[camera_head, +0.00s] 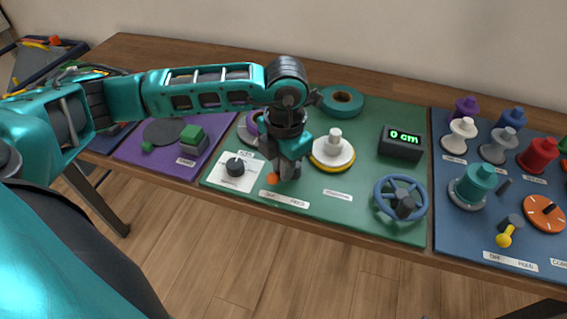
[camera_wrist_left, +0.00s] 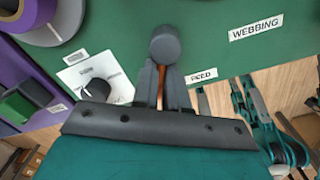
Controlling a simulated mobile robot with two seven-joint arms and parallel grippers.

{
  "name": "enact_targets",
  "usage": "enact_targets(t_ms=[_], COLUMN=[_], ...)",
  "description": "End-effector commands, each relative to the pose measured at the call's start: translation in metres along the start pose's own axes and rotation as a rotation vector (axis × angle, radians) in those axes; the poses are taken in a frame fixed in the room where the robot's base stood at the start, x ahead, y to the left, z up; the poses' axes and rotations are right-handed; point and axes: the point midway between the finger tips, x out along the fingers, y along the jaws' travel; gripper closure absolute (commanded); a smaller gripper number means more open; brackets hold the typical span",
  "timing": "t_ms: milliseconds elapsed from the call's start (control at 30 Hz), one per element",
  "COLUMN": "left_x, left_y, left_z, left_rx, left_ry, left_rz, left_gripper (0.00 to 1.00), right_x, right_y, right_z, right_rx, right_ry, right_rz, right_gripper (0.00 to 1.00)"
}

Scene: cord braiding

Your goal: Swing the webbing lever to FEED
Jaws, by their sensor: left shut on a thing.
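The webbing lever has a dark round hub (camera_wrist_left: 165,45) on the green board (camera_head: 385,211). An orange part of the lever (camera_wrist_left: 160,84) shows between my left fingers in the left wrist view, and its orange tip (camera_head: 272,178) shows beside them in the head view. My left gripper (camera_head: 288,174) is shut on the lever; its fingers also show in the wrist view (camera_wrist_left: 160,86). The FEED label (camera_wrist_left: 203,76) lies right of the fingers there. The label strip (camera_head: 285,200) is at the board's front edge. The gripper hides much of the lever.
A white plate with a black knob (camera_head: 235,169) is just left of the gripper. A yellow-rimmed white spool (camera_head: 333,151) stands to the right. A blue handwheel (camera_head: 402,199) and a 0 cm display (camera_head: 401,142) are farther right. Open board lies between.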

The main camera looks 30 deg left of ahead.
Motion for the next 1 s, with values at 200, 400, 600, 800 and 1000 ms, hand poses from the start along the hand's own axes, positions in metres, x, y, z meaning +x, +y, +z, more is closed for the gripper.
enact_targets(t_ms=[200, 400, 600, 800, 1000], left_x=[0.000, 0.000, 0.000, 0.000, 0.000], left_y=[0.000, 0.000, -0.002, -0.006, -0.011], left_z=[0.000, 0.000, 0.001, 0.001, 0.002], left_rx=[0.000, -0.005, -0.055, -0.176, -0.354], left_ry=[0.000, 0.000, 0.000, 0.005, 0.010], left_rz=[0.000, 0.000, -0.001, -0.002, -0.002], left_gripper=[1.00, 1.00, 1.00, 1.00, 1.00], right_x=[0.000, 0.000, 0.001, 0.002, 0.003], right_y=[0.000, 0.000, 0.000, 0.000, 0.000], right_z=[0.000, 0.000, 0.001, 0.003, 0.005], right_rx=[0.000, 0.000, 0.000, 0.000, 0.001], right_ry=[0.000, 0.000, 0.000, -0.001, -0.005], right_rz=[0.000, 0.000, 0.000, 0.000, -0.001], right_gripper=[0.35, 0.35, 0.35, 0.35, 0.35])
